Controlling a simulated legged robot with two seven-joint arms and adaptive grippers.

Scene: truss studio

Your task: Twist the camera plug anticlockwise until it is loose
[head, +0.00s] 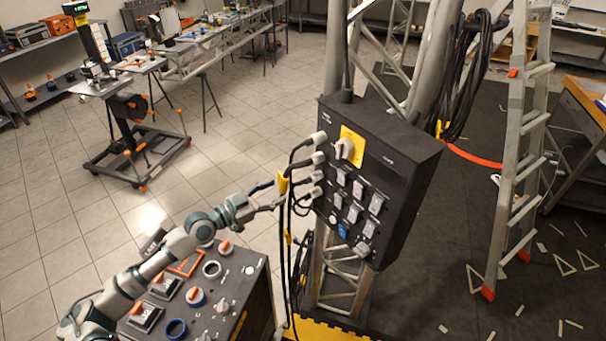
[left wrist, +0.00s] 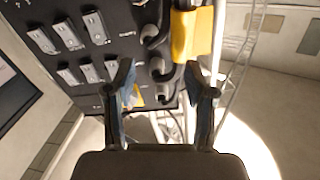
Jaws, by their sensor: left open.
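A black power box (head: 400,170) hangs on a metal truss. Several grey plugs with black cables sit in its left side, including an upper plug (head: 318,138) and a lower plug (head: 315,191). I cannot tell which is the camera plug; the labels are too small to read. My left gripper (head: 278,194) is open and points at the lower plugs, beside the hanging cables. In the left wrist view, the open fingers (left wrist: 163,85) frame the lowest visible plug (left wrist: 161,92); I see no clear contact. My right gripper is not in view.
A yellow tag (head: 284,184) wraps the cables near my left fingers and also shows in the left wrist view (left wrist: 191,34). A dark case with knobs (head: 250,310) stands below my left arm. A ladder (head: 522,150) stands right.

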